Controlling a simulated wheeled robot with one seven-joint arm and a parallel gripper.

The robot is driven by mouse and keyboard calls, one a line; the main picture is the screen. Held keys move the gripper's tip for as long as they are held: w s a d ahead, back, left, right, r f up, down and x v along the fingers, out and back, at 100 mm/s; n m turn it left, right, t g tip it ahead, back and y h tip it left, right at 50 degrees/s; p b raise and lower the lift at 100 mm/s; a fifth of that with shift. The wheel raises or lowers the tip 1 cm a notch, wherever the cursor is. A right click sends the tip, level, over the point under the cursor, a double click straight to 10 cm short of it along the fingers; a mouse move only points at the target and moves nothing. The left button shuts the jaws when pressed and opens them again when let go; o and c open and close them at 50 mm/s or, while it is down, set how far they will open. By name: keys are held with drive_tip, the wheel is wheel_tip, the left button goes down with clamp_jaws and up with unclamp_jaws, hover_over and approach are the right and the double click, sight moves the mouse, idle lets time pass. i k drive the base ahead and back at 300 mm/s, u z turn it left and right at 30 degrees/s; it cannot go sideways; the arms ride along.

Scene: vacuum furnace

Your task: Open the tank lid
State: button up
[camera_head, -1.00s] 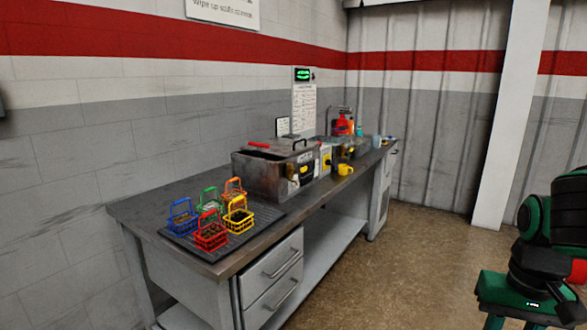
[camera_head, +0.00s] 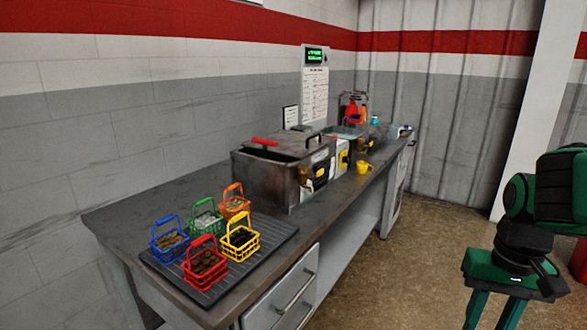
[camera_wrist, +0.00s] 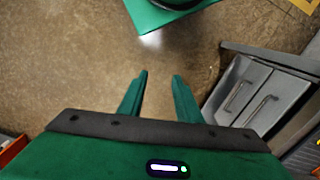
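The tank (camera_head: 266,174) is a worn metal box on the bench, left of the middle in the head view. Its lid (camera_head: 290,143) lies on top, with a red grip (camera_head: 265,142) at the left and a dark handle (camera_head: 314,138) at the right. I cannot tell whether the lid sits fully flat. My gripper (camera_wrist: 160,76) shows in the wrist view with its two green fingers apart and nothing between them, above the floor. In the head view my green arm is at the right edge, well away from the tank.
Several coloured wire baskets (camera_head: 204,265) with contents stand on a dark ribbed mat (camera_head: 283,229) at the bench's near end. A yellow cup (camera_head: 364,168) and red bottles (camera_head: 352,112) are farther along. Drawers (camera_head: 290,297) are below; they also show in the wrist view (camera_wrist: 262,92). The floor beside the bench is clear.

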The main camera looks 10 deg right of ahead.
sight(291, 144)
drive_tip(key=z, duration=0.3)
drive_tip(key=i, duration=1.2)
drive_tip(key=u, duration=0.3)
